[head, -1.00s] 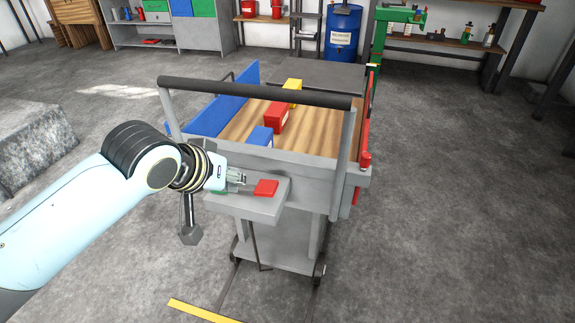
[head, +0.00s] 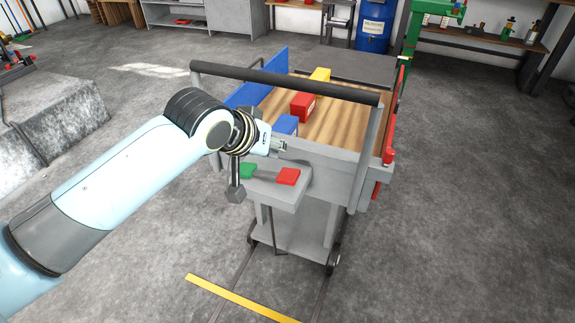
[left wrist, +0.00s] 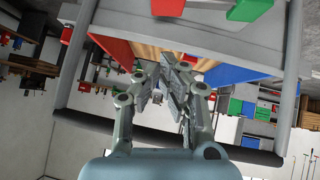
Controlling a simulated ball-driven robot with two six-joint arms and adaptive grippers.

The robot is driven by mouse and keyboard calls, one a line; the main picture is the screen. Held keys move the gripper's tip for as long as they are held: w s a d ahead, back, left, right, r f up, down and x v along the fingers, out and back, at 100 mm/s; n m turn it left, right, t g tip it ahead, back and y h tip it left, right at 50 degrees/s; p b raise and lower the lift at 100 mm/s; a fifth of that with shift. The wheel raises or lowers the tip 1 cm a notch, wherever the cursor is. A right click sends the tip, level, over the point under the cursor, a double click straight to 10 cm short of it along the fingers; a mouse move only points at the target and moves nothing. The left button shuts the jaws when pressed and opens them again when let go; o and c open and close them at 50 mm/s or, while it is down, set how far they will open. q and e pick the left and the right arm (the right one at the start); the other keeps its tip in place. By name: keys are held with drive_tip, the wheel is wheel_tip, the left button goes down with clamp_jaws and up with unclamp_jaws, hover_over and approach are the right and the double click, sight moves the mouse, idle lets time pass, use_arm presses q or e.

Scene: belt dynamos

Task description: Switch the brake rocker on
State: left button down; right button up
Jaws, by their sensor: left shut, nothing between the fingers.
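The brake rocker has a green pad (head: 247,171) and a red pad (head: 288,176) on the grey shelf (head: 282,194) at the cart's near end. In the left wrist view the red pad (left wrist: 167,7) and green pad (left wrist: 250,9) show at the top edge, partly cut off. I cannot tell for sure which side of the rocker is down. My left gripper (head: 281,146) is shut and empty, just above and behind the pads, apart from them. Its closed fingers (left wrist: 178,62) also show in the left wrist view. My right gripper is out of view.
The cart's dark push bar (head: 285,83) crosses above the wooden deck (head: 338,125). Red, blue and yellow blocks stand on the deck beside a blue side panel (head: 256,78). A yellow floor strip (head: 240,298) lies in front. The floor to the right is open.

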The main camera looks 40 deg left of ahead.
use_arm(q)
drive_tip(key=b, duration=0.1)
hover_over(287, 176)
wheel_tip(287, 176, down, 6)
drive_tip(key=shift+a+r, duration=0.1)
drive_tip(key=shift+r, duration=0.1)
drive_tip(key=shift+f, duration=0.85)
